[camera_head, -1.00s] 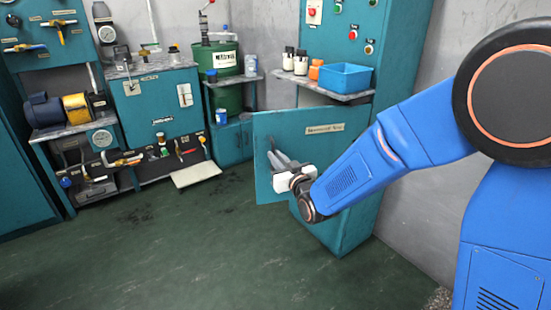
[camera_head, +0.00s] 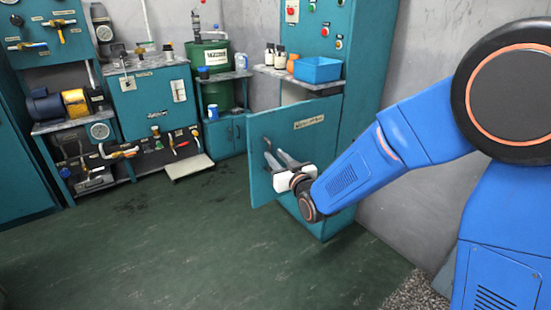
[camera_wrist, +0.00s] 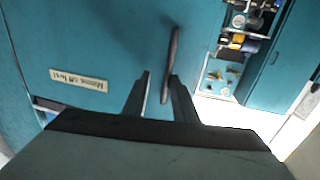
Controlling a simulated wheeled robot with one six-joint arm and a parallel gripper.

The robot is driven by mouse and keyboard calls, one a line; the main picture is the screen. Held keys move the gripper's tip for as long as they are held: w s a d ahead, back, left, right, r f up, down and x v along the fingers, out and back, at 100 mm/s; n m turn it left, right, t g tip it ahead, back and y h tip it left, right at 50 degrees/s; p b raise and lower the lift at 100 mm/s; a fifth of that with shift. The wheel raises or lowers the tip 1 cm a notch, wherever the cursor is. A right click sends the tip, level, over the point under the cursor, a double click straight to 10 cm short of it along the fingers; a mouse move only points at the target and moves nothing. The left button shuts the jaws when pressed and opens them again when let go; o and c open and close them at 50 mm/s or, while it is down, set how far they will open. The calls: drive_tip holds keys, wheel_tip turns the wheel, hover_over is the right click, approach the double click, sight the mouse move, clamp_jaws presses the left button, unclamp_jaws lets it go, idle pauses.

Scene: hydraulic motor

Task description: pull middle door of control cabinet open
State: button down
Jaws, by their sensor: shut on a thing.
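The teal control cabinet (camera_head: 358,75) stands at the right of centre in the head view. Its middle door (camera_head: 318,148), with a pale label, stands ajar and swung out from the cabinet body. My gripper (camera_head: 273,158) is at the door's outer left side. In the wrist view, the dark bar handle (camera_wrist: 171,50) runs down the teal door face. My gripper's two fingers (camera_wrist: 161,82) are on either side of the handle's end, shut on it. The inside of the cabinet is hidden behind the door.
A shelf above the door carries a blue bin (camera_head: 316,70) and several bottles. A green drum (camera_head: 216,92) and workbenches with a motor (camera_head: 46,106) stand along the back wall. The green floor (camera_head: 180,255) left of the door is clear.

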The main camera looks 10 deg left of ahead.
drive_tip(key=shift+w+d+r+h, duration=0.15)
drive_tip(key=shift+w+d+h, duration=0.15)
drive_tip(key=shift+w+d, duration=0.1)
drive_tip(key=c, duration=1.8)
unclamp_jaws()
drive_tip(key=shift+d, duration=0.15)
drive_tip(key=shift+c, duration=0.2)
drive_tip(key=shift+s, duration=0.2)
